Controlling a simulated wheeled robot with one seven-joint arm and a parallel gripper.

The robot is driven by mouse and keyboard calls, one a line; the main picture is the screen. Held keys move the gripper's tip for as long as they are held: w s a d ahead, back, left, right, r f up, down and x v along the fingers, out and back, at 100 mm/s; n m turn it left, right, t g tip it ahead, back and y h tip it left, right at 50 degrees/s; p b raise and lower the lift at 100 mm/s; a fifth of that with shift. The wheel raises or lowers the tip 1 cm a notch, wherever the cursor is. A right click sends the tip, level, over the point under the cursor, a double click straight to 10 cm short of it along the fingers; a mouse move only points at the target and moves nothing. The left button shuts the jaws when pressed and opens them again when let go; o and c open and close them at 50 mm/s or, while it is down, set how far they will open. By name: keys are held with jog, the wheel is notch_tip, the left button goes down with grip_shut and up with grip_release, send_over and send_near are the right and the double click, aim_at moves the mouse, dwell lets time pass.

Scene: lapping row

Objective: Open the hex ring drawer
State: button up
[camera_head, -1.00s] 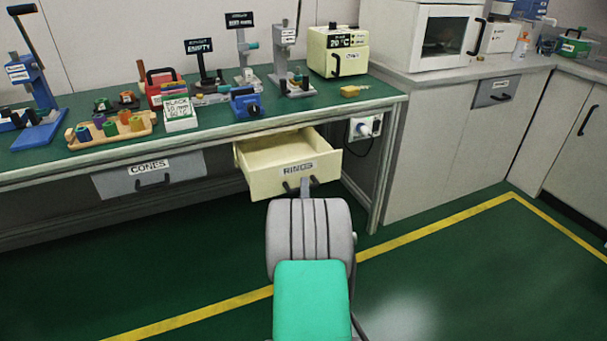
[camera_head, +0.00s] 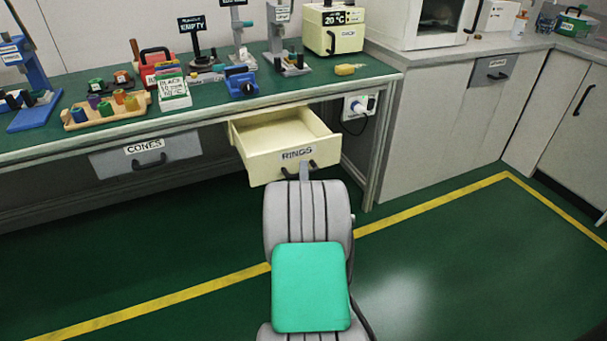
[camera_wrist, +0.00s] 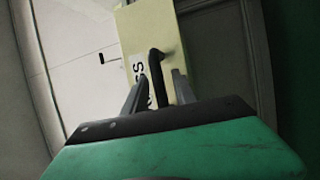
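The drawer labelled RINGS (camera_head: 297,154) is pale yellow and stands pulled out from under the green-topped bench. The visible part of its inside looks bare. Its dark bar handle (camera_wrist: 157,68) is on the front panel. My gripper (camera_head: 304,171) is at this handle, seen from behind in the head view, where my arm hides the lower part of it. In the wrist view, the two grey fingers of my gripper (camera_wrist: 158,92) are apart, one on each side of the handle, with gaps beside it. I cannot tell whether either finger touches it.
A closed grey drawer labelled CONES (camera_head: 145,155) is left of the open one. A socket box with a plug (camera_head: 360,106) is on its right by the bench leg. The bench top (camera_head: 330,83) holds several tools and trays. The green floor in front is clear.

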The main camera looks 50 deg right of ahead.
jog(key=p+v, duration=0.1)
jog(key=v, duration=0.6)
jog(key=shift+s+a+p, duration=0.3)
jog(key=shift+f, duration=0.1)
